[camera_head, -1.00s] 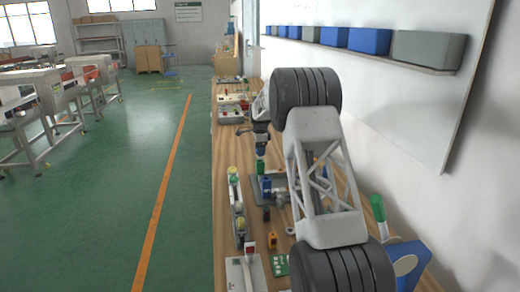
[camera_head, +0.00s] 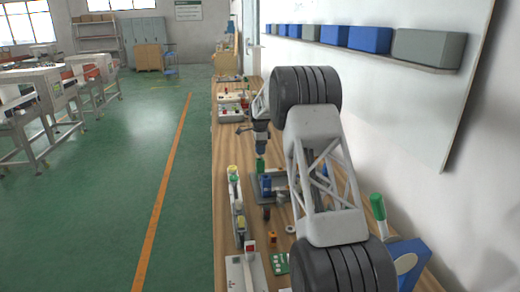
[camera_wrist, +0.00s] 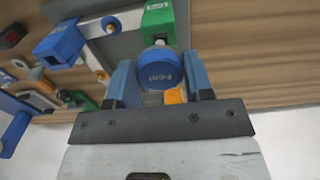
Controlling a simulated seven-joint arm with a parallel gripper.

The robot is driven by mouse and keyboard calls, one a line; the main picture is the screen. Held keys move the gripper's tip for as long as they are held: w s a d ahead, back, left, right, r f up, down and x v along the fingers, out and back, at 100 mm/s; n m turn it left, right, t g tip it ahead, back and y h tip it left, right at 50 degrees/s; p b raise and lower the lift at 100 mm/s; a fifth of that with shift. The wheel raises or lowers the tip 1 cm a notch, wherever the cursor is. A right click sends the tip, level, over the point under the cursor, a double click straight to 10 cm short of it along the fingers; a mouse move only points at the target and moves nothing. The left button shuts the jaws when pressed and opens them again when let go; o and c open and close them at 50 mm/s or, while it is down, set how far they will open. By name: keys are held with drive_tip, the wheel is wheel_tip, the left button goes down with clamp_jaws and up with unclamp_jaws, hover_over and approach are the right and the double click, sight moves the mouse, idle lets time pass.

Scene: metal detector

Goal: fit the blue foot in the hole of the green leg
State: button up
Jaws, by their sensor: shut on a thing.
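In the wrist view the blue foot (camera_wrist: 158,68) is a round blue piece with lettering on its face. It sits between the two blue fingers of my gripper (camera_wrist: 160,80), which is shut on it. The green leg (camera_wrist: 157,24), a green block with a white label, lies directly beyond the foot. A small pale metal part shows between them, and I cannot tell how far it enters the leg. In the head view my gripper (camera_head: 261,150) is over the bench, just above the green leg (camera_head: 260,165); the foot cannot be made out there.
A blue clamp-like block (camera_wrist: 60,45) stands left of the leg in the wrist view. In the head view a blue block (camera_head: 265,184) is close below the leg. A green-handled tool (camera_head: 377,207) stands at the right. Small parts crowd the wooden bench (camera_head: 225,150).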

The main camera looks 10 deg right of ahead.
drive_tip(key=shift+f, duration=1.1)
idle(2.6)
drive_tip(key=shift+m, duration=1.4)
drive_tip(key=o, duration=1.2)
drive_tip(key=shift+r, duration=0.25)
drive_tip(key=shift+r, duration=3.55)
